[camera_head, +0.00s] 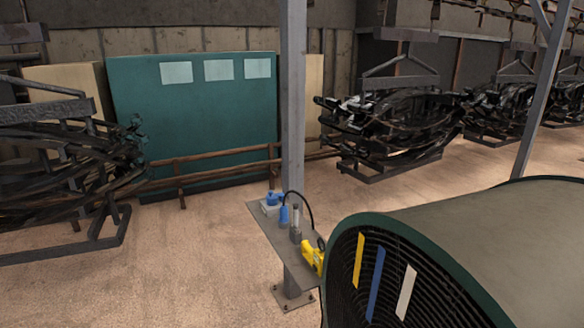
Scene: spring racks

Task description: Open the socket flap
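A small blue socket (273,198) on a pale grey base sits at the far left end of a narrow metal shelf (262,220) at the post. It is too small here to tell whether its flap is open or shut. A blue plug-like piece (284,214) stands just to its right, with a black cable (309,207) arching over from it. Neither of my grippers is in view.
A grey cylinder and a yellow device (313,256) share the shelf. A grey post (292,100) rises behind it. A large round fan housing (480,235) with ribbons fills the lower right. The sandy floor at lower left is clear.

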